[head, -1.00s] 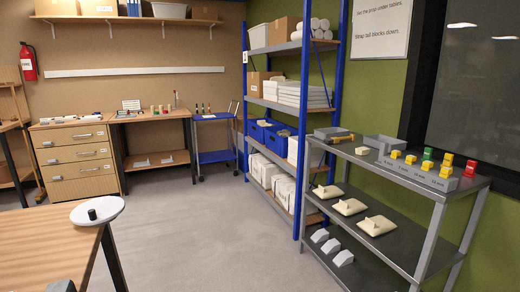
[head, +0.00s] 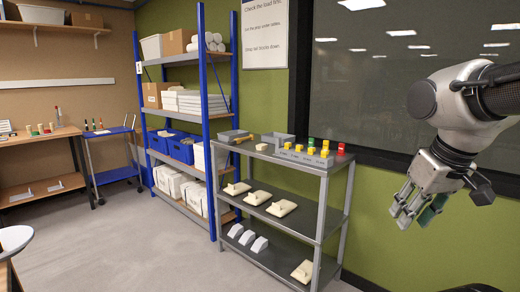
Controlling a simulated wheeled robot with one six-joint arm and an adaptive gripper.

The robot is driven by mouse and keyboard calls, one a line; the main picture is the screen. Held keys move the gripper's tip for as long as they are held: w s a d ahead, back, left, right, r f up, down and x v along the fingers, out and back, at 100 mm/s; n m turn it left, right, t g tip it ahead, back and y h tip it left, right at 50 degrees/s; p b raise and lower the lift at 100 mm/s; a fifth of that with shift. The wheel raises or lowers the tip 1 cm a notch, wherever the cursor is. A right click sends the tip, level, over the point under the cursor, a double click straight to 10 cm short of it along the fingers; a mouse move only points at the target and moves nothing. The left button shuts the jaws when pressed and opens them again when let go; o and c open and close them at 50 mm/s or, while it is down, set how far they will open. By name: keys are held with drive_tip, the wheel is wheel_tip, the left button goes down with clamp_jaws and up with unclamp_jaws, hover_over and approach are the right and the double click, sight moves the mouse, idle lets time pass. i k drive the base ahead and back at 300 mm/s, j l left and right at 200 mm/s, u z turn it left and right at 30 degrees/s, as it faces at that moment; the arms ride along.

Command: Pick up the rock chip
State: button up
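I cannot surely tell the rock chip in this view. A small pale beige lump (head: 262,146) lies on the top of the grey metal cart, near its left front, and is too small to identify. My gripper (head: 414,212) hangs at the right of the view, in front of the green wall and well apart from the cart, with its fingers pointing down. A dark green piece shows by its fingertips; I cannot tell whether it is held or part of the fingers.
The grey cart (head: 322,220) has several yellow, green and red blocks on top and pale slabs and grey wedges on lower shelves. Blue-framed shelving (head: 205,120) stands left of it. A white round dish (head: 14,240) is at the left edge. The grey floor between is clear.

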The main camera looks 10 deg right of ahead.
sight(261, 147)
drive_tip(key=i+j, duration=0.15)
drive_tip(key=i, duration=0.3)
drive_tip(key=i+j, duration=0.2)
drive_tip(key=i, duration=0.3)
drive_tip(key=i+j+z, duration=0.1)
drive_tip(key=i, duration=0.4)
drive_tip(key=i+j, duration=0.25)
drive_tip(key=i, duration=0.2)
drive_tip(key=i+j, duration=0.2)
drive_tip(key=i, duration=0.25)
drive_tip(key=i+j, duration=0.2)
drive_tip(key=i, duration=0.3)
drive_tip(key=z, duration=0.05)
